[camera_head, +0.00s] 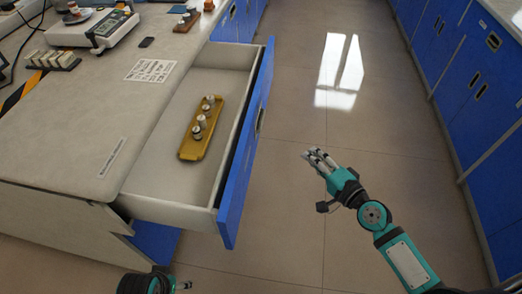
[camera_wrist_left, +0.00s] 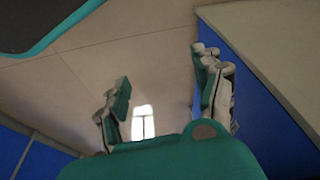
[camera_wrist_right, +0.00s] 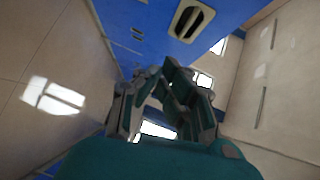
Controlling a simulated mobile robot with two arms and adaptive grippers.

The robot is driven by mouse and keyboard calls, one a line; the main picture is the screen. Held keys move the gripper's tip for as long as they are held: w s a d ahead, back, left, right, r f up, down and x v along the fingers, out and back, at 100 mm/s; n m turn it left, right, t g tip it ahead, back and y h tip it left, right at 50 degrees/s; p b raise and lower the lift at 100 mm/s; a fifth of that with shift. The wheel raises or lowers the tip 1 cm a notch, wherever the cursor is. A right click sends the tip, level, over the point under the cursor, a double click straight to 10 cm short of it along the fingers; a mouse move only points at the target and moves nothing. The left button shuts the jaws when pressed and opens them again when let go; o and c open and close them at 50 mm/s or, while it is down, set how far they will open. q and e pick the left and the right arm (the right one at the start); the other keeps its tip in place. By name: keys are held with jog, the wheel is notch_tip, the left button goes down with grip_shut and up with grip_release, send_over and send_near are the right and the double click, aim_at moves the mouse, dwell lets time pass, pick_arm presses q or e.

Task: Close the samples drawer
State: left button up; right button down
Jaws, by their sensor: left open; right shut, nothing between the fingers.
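The samples drawer (camera_head: 178,190) stands pulled out from the bench in the head view. Its blue front panel (camera_head: 238,185) faces right, with a handle slot (camera_head: 260,122) on it. A yellow tray (camera_head: 189,153) with several small vials lies inside. My right gripper (camera_head: 312,158) is shut and empty over the floor, to the right of the drawer front and apart from it. It also shows in the right wrist view (camera_wrist_right: 146,92). My left gripper (camera_head: 184,286) is mostly cut off at the bottom edge, near the drawer's front corner. Its fingers are apart and empty in the left wrist view (camera_wrist_left: 165,95).
The bench top (camera_head: 75,135) left of the drawer holds a scale (camera_head: 92,28), a printed sheet (camera_head: 151,71) and small items. Blue cabinets (camera_head: 480,100) line the right side. The floor aisle (camera_head: 300,215) between is clear. A blue front with a slot handle (camera_wrist_right: 191,20) shows in the right wrist view.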

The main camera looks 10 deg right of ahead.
pick_arm(q)
notch_tip(320, 180, down, 9)
jog(key=s+p, duration=0.1)
jog(key=p, duration=0.1)
jog(key=shift+s+a, duration=0.15)
jog(key=shift+a, duration=0.05)
pick_arm(e)
jog(key=w+a+r+y, duration=0.1)
jog(key=w+a+r, duration=0.2)
jog(key=w+a, duration=0.6)
jog(key=shift+w+a+r+m+t, duration=0.3)
jog(key=shift+a+r+t, duration=0.1)
jog(key=shift+a, duration=0.35)
